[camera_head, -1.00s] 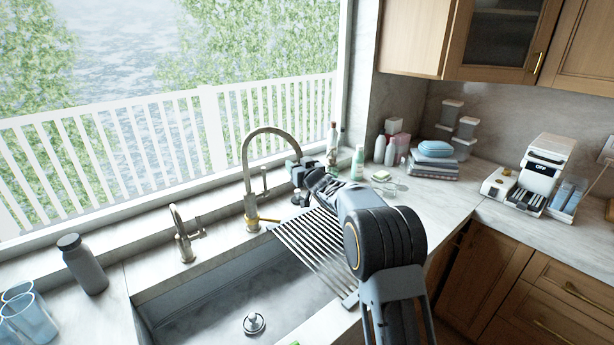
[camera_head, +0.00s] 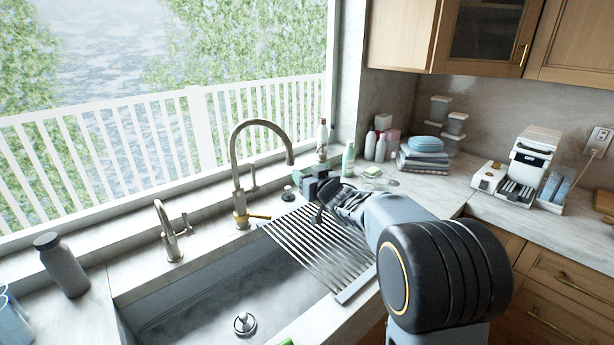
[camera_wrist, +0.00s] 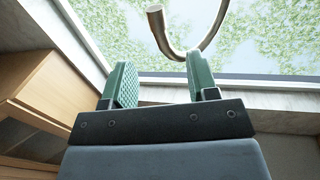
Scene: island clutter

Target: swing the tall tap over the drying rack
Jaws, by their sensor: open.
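The tall tap (camera_head: 236,175) is a brushed metal gooseneck behind the sink, with a brass lever at its base. The rack is a slatted metal grid across the right part of the sink. My gripper (camera_head: 306,180) is above the rack's far end, right of and below the spout tip. In the wrist view the green pads of my gripper (camera_wrist: 162,85) stand apart with nothing between them.
A smaller tap (camera_head: 168,232) stands to the left. A grey bottle (camera_head: 63,266) is at the far left. Bottles (camera_head: 348,160), a folded towel stack (camera_head: 424,160) and a coffee machine (camera_head: 524,165) stand on the right counter.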

